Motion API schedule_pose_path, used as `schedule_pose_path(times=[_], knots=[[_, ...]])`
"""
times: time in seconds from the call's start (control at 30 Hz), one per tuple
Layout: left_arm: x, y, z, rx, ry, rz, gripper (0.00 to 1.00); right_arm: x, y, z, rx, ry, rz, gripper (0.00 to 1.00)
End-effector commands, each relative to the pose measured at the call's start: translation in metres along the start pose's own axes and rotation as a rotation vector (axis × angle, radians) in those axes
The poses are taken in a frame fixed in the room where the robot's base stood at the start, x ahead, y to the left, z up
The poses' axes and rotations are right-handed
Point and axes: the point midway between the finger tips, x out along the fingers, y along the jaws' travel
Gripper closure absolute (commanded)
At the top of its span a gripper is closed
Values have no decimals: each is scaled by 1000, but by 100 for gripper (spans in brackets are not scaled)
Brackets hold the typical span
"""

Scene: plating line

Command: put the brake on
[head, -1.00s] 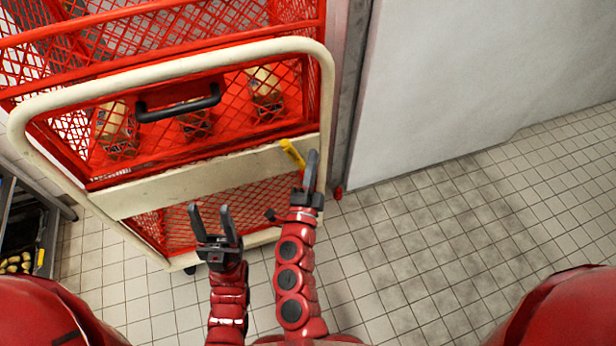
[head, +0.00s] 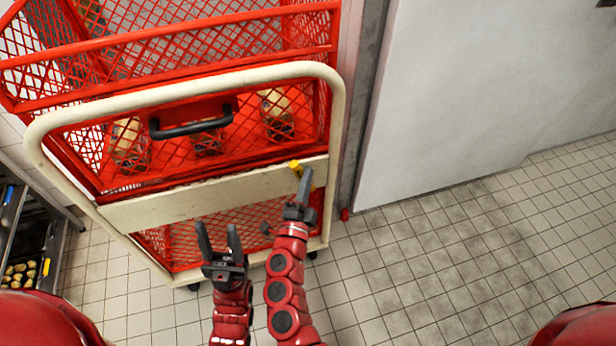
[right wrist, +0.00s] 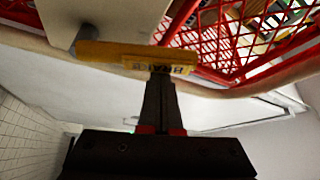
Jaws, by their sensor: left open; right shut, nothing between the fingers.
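The yellow brake lever (head: 295,165) is mounted at the right end of the cart's cream crossbar (head: 200,193). In the right wrist view the lever (right wrist: 105,53) lies roughly level across the picture, with lettering that seems to read BRAKE. My right gripper (head: 306,174) is shut and empty, its fingertips at the lever and hiding part of it. In the right wrist view its fingertips (right wrist: 161,76) sit right by the lettered part; whether they touch it I cannot tell. My left gripper (head: 218,232) is open and empty, low in front of the cart.
The cart carries red mesh crates (head: 170,50) with packed goods, behind a cream tube frame (head: 345,120) and a black handle (head: 190,130). A pale wall panel (head: 460,100) stands to the right. A dark tray rack (head: 25,240) stands at left. Tiled floor (head: 450,240) at right is clear.

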Motion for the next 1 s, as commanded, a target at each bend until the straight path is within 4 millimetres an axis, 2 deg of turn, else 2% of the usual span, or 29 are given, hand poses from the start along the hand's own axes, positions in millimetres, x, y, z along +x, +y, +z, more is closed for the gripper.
schedule_pose_path(times=[0.67,1.0], knots=[[-8,0,1,0,0,0,50,-7,1,12,-114,-5,-66,100],[-19,1,3,0,0,0,50,-18,5,32,-320,-7,-188,100]])
